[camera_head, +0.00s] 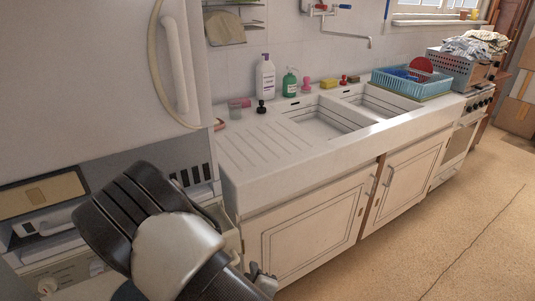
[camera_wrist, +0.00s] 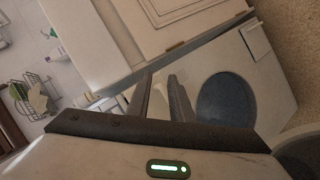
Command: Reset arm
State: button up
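My arm is folded in the lower left of the head view, in front of the grey appliance. My gripper (camera_head: 262,282) shows only as a small grey end at the bottom edge there, low in front of the sink cabinet (camera_head: 310,225). In the wrist view, my gripper (camera_wrist: 161,84) has its two dark fingers apart with a narrow gap. Nothing shows held between them. The fingers point toward a white appliance front with a round dark door (camera_wrist: 226,100). The wrist picture is strongly tilted.
The white sink counter (camera_head: 265,150) holds a white bottle (camera_head: 265,77), a green bottle (camera_head: 290,83) and a blue dish rack (camera_head: 411,84). A grey basket with cloth (camera_head: 458,70) stands at the back right. Open floor (camera_head: 460,220) lies to the right.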

jog(key=w+d+r+m+g, duration=0.1)
jog(key=d+r+m+g, duration=0.3)
jog(key=r, duration=0.6)
jog(key=w+d+r+m+g, duration=0.1)
jog(key=d+r+m, duration=0.1)
jog(key=r+m, duration=0.55)
jog(key=s+d+r+m+g+h, duration=0.1)
jog(key=s+d+r+m+h, duration=0.1)
jog(key=s+d+r, duration=1.25)
notch_tip(320, 180, up, 16)
jog(key=a+p, duration=0.2)
jog(key=p, duration=1.3)
jog(key=shift+s+f, duration=0.15)
jog(key=shift+s, duration=0.3)
